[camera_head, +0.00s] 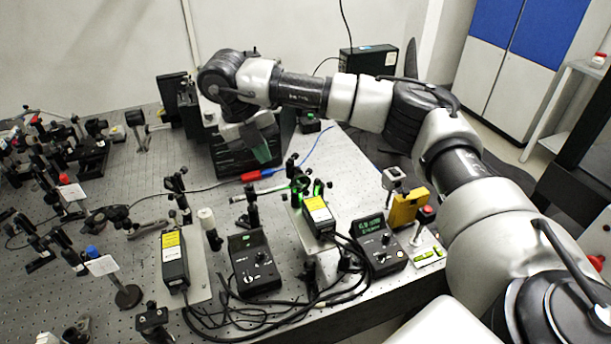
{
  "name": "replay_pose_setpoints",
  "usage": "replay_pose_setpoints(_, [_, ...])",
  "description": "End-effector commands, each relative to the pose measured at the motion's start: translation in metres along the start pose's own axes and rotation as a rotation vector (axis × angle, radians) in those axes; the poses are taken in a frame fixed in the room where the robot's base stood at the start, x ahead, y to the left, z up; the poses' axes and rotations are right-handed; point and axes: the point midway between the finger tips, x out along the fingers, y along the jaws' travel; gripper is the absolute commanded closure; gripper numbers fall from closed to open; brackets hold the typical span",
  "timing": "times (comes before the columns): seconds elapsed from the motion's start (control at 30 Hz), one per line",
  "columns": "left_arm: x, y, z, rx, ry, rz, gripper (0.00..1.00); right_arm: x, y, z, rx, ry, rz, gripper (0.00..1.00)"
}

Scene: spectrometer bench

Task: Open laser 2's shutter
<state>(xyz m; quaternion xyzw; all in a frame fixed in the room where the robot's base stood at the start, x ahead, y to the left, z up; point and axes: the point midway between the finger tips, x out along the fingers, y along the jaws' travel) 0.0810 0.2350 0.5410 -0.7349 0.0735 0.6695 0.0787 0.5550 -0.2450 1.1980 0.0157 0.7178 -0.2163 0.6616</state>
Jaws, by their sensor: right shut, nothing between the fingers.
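Two lasers with yellow labels stand on the bench: a left laser (173,258) and a right laser (319,214) with a green glow at its front end. I cannot read which one is laser 2. A control box with a lit green display (378,244) stands right of the right laser. I cannot make out either shutter's state. My right gripper (260,151) is shut and empty, well behind both lasers, pointing down by a dark box at the back. My left gripper is out of view.
Black cables (268,314) loop along the front of the bench. A red connector and blue cable (257,175) lie behind the right laser. A yellow block (408,209) stands at the right edge. Several optics mounts crowd the left. A black box (368,60) stands at the back.

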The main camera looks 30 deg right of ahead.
Motion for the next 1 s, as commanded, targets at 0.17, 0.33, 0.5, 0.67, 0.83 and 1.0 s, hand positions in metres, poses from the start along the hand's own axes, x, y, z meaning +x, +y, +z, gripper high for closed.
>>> replay_pose_setpoints(0.17, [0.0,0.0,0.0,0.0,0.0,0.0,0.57,-0.007,-0.017,0.005,0.049,-0.011,-0.062,1.0])
replay_pose_setpoints(0.33, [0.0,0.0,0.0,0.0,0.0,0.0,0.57,-0.007,-0.016,0.005,0.046,-0.009,-0.059,1.0])
replay_pose_setpoints(0.5, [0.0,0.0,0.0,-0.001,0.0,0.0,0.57,-0.003,-0.016,0.004,0.043,-0.007,-0.058,1.0])
replay_pose_setpoints(0.67, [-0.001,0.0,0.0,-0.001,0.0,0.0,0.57,0.016,-0.017,0.004,0.043,-0.003,-0.058,1.0])
replay_pose_setpoints(0.83, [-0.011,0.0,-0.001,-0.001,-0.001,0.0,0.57,0.049,-0.02,0.004,0.043,-0.003,-0.059,1.0])
replay_pose_setpoints(1.0, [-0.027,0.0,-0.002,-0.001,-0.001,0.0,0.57,0.083,-0.023,0.004,0.043,-0.004,-0.059,1.0])
